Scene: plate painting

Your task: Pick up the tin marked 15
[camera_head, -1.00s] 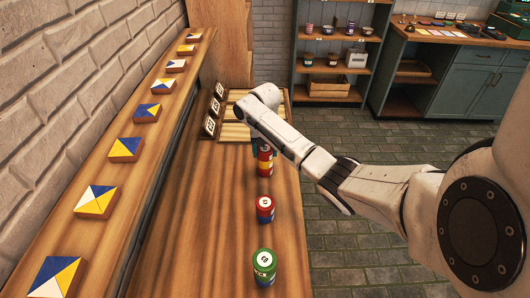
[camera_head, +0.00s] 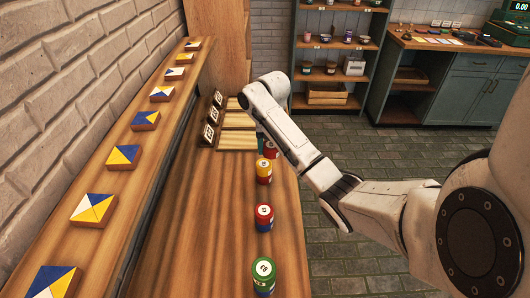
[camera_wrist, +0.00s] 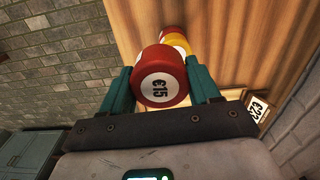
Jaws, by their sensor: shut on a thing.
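The tin marked 15 (camera_wrist: 165,88) is red with a white lid, and fills the space between my gripper's (camera_wrist: 160,75) teal fingers in the wrist view. The gripper is shut on it. A red tin (camera_head: 271,150), apparently this one, shows under my arm's end in the head view. A yellow and red tin (camera_head: 263,171) stands on the wooden counter (camera_head: 215,245) close by. It also shows partly behind the held tin in the wrist view (camera_wrist: 178,43). The fingers are mostly hidden in the head view.
A red and blue tin (camera_head: 264,217) and a green and blue tin (camera_head: 264,276) stand nearer on the counter. Price signs (camera_head: 208,133) and a slatted wooden tray (camera_head: 238,140) are at its far end. A shelf of painted tiles (camera_head: 123,157) runs along the left wall.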

